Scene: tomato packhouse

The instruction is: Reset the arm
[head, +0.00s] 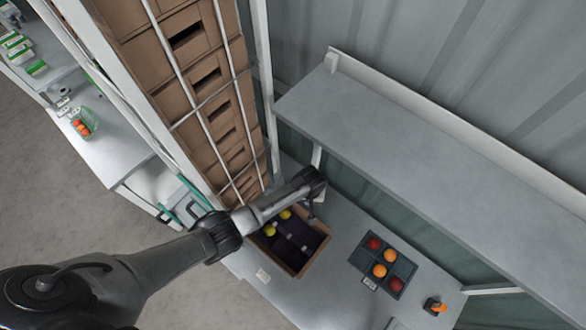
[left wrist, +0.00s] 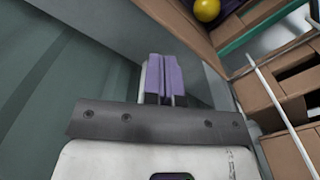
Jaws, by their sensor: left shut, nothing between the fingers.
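My left arm comes in from the left in the head view and reaches over the bench. My left gripper (head: 311,211) is at its end, beside the far edge of an open cardboard box (head: 313,262). In the left wrist view the purple fingers of the left gripper (left wrist: 164,78) are pressed together with nothing between them. The box has a dark purple inside and yellow tomatoes (head: 269,230); my arm covers part of it. One yellow tomato also shows in the left wrist view (left wrist: 207,10). My right gripper is not in view.
A dark tray (head: 409,266) with red and orange tomatoes is right of the box. An orange item (head: 436,307) stands further right. A grey shelf (head: 420,140) overhangs the bench. A rack of stacked cardboard boxes (head: 190,75) stands left of it. Another bench (head: 110,150) is at far left.

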